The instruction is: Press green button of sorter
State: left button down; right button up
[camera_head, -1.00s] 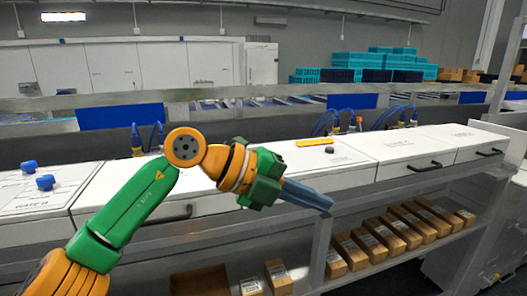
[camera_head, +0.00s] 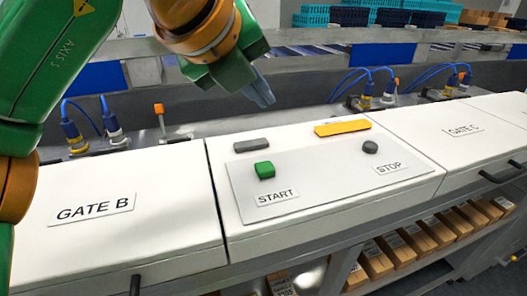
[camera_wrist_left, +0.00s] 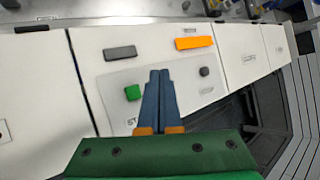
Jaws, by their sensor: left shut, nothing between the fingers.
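The green button (camera_head: 264,170) stands on a grey panel (camera_head: 325,178) above a START label, on the white sorter top. It also shows in the left wrist view (camera_wrist_left: 132,93), left of my fingertips. A dark round button (camera_head: 370,147) sits by the STOP label at the panel's right. My left gripper (camera_head: 262,97) is shut and empty, held above and behind the panel in the head view, apart from the green button. In the left wrist view its blue fingers (camera_wrist_left: 160,75) are together over the panel. My right gripper is in neither view.
A grey block (camera_head: 251,145) and an orange bar (camera_head: 342,128) lie behind the panel. GATE B (camera_head: 95,207) is on the left cover, GATE C (camera_head: 465,130) on the right. Blue-hosed fittings (camera_head: 95,135) stand behind the covers. Boxes (camera_head: 400,255) fill the shelf below.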

pick_arm(q)
jog(key=s, duration=0.3)
send_over(263, 171)
jog(key=f, duration=0.4)
jog(key=shift+w, duration=0.35)
jog(key=f+b, duration=0.1)
jog(key=f, duration=0.1)
jog(key=f+b, duration=0.1)
jog(key=b, duration=0.1)
jog(key=shift+s+a+f, duration=0.1)
jog(key=shift+s+f, duration=0.3)
jog(key=shift+s+f+b, duration=0.1)
jog(key=shift+f+b, duration=0.25)
jog(key=shift+b, duration=0.35)
jog(key=shift+w, duration=0.3)
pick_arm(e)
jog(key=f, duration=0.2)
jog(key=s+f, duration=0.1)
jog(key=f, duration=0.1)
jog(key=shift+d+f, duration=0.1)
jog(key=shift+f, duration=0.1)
pick_arm(q)
jog(key=shift+s, duration=0.2)
jog(key=shift+w, duration=0.1)
jog(key=shift+f, duration=0.1)
